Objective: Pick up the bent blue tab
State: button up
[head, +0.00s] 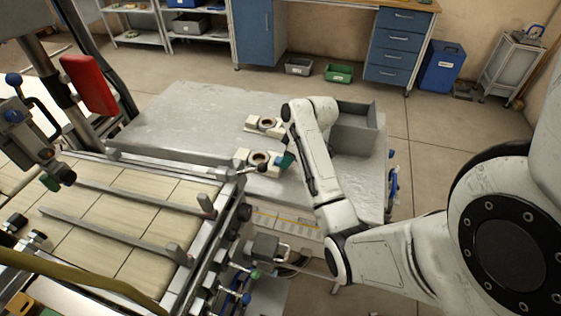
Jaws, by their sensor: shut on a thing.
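My arm reaches over the grey table (185,105), and its wrist bends down near the table's middle. My gripper (287,150) is small and partly covered by my own forearm. It is shut on a small blue-green piece, which looks like the bent blue tab (286,161). The tab shows just below the gripper, beside the nearer pale block with a round reel (258,160). Its bend is too small to make out. I cannot tell whether the tab touches the block or the table.
A second pale block with a reel (265,123) sits farther back. A grey open bin (355,128) stands right of my forearm. A conveyor (115,225) with metal rails lies at the front left. The table's left part is clear.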

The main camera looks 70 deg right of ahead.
jog(key=shift+c, duration=1.4)
jog(key=shift+r, duration=0.4)
notch_tip(320, 180, up, 2)
jog(key=shift+w+r+b, duration=0.1)
jog(key=shift+r+b, duration=0.1)
jog(key=shift+b, duration=0.25)
jog(key=s+a+r+p, duration=0.8)
jog(key=s+a+r, duration=0.1)
jog(key=a, duration=0.1)
jog(key=shift+s+a+r, duration=0.15)
jog(key=shift+a+r, duration=0.05)
jog(key=shift+r, duration=0.1)
